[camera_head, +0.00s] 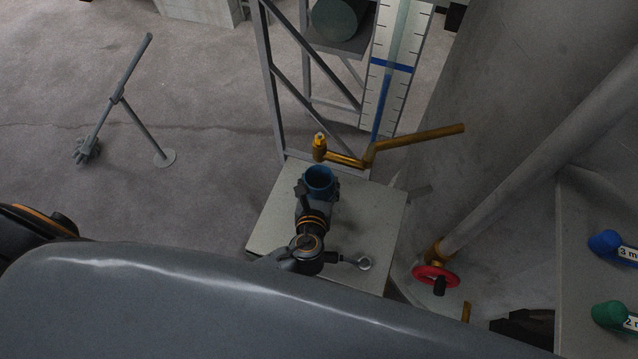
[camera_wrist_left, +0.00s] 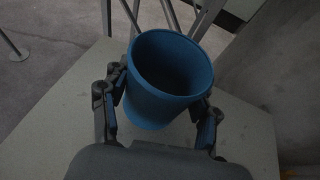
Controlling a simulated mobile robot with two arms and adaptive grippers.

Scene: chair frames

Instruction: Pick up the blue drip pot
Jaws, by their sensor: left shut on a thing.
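The blue drip pot (camera_head: 319,179) is a round, open-topped blue cup over the pale table at the centre of the head view. My left gripper (camera_head: 318,187) is shut on it, with one finger on each side. In the left wrist view the pot (camera_wrist_left: 160,105) stands upright between the fingers of the gripper (camera_wrist_left: 158,98), and its inside looks empty. I cannot tell whether its base touches the table. My right gripper is not in view.
The pale table (camera_head: 268,215) is mostly bare. A brass pipe with a tap (camera_head: 415,145) reaches over its far edge, beside a metal frame (camera_head: 270,80) and a gauge board (camera_head: 395,65). A red valve wheel (camera_head: 435,275) and a sloping pipe (camera_head: 530,180) are at right.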

